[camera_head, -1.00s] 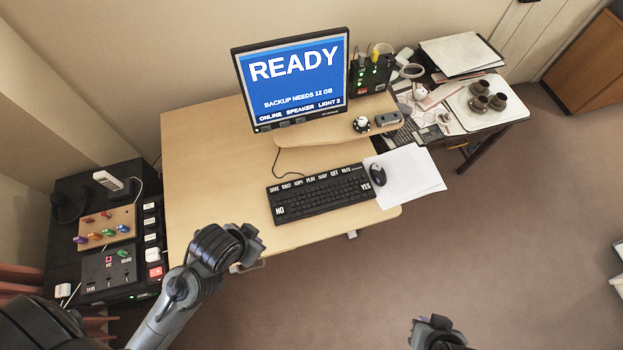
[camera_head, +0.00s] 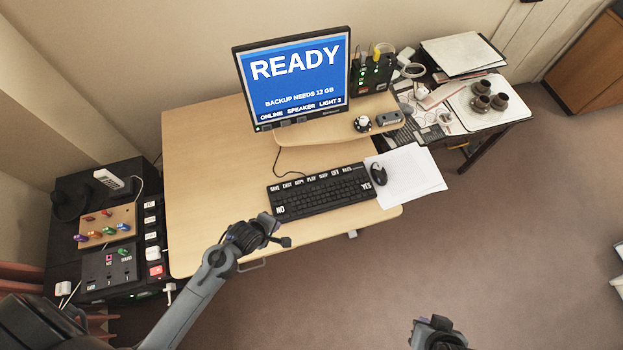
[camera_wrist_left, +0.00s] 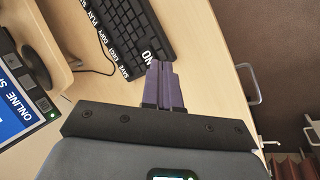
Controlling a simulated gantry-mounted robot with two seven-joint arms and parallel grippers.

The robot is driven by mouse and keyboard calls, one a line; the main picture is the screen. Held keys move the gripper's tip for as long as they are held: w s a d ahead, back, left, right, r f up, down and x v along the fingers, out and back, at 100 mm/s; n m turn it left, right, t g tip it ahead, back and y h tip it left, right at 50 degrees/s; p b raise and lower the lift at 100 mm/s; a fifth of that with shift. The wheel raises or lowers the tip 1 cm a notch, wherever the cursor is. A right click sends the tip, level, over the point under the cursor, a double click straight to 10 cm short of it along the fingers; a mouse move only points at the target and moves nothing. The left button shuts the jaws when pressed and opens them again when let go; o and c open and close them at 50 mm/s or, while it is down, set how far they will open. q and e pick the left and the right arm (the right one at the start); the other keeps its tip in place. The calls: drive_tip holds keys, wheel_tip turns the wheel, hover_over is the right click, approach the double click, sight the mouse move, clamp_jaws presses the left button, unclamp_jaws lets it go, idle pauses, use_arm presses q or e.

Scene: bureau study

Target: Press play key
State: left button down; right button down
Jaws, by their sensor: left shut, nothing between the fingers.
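A black keyboard (camera_head: 330,194) lies on the wooden desk. It has a top row of white-labelled keys, with the PLAY key (camera_head: 312,178) near the middle-left of that row. The PLAY label also shows in the left wrist view (camera_wrist_left: 93,17). My left gripper (camera_head: 272,221) is at the keyboard's near left corner, close to the NO key (camera_head: 280,210). In the left wrist view its purple fingers (camera_wrist_left: 164,72) are shut and empty, with tips beside the NO label. My right gripper (camera_head: 437,326) is at the bottom edge, apart from the desk; its jaws are unclear.
A monitor (camera_head: 293,80) reading READY stands behind the keyboard. A mouse (camera_head: 378,174) and white papers (camera_head: 413,178) lie to its right. A black cabinet with control panels (camera_head: 108,265) stands left of the desk. The left part of the desk (camera_head: 205,180) is clear.

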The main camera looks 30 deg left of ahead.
sight(310, 181)
use_arm(q)
drive_tip(key=w+f+n, duration=0.2)
drive_tip(key=w+f, duration=0.1)
drive_tip(key=w+f+n, duration=0.1)
drive_tip(key=w+n, duration=0.1)
drive_tip(key=shift+w+a+f+t, duration=0.25)
drive_tip(key=shift+a+f+t, duration=0.05)
drive_tip(key=shift+a+t, duration=0.1)
drive_tip(key=w+n, duration=0.1)
drive_tip(key=w, duration=0.1)
drive_tip(key=w+f, duration=0.1)
drive_tip(key=w, duration=0.1)
drive_tip(key=w+n, duration=0.1)
drive_tip(key=w, duration=0.1)
drive_tip(key=shift+w+d+f+n+t+h, duration=0.25)
drive_tip(key=shift+d+f+n+t+h, duration=0.05)
drive_tip(key=shift+f+h, duration=0.1)
drive_tip(key=shift+t, duration=0.3)
drive_tip(key=w, duration=0.2)
drive_tip(key=w+r, duration=0.1)
drive_tip(key=w, duration=0.1)
drive_tip(key=w+r, duration=0.1)
drive_tip(key=w, duration=0.1)
drive_tip(key=shift+w+d+r, duration=0.1)
drive_tip(key=shift+d, duration=0.25)
drive_tip(key=w+r+t, duration=0.1)
drive_tip(key=w+r, duration=0.4)
drive_tip(key=shift+w+d+r+b, duration=0.2)
drive_tip(key=shift+w+b, duration=0.1)
drive_tip(key=shift+w, duration=0.05)
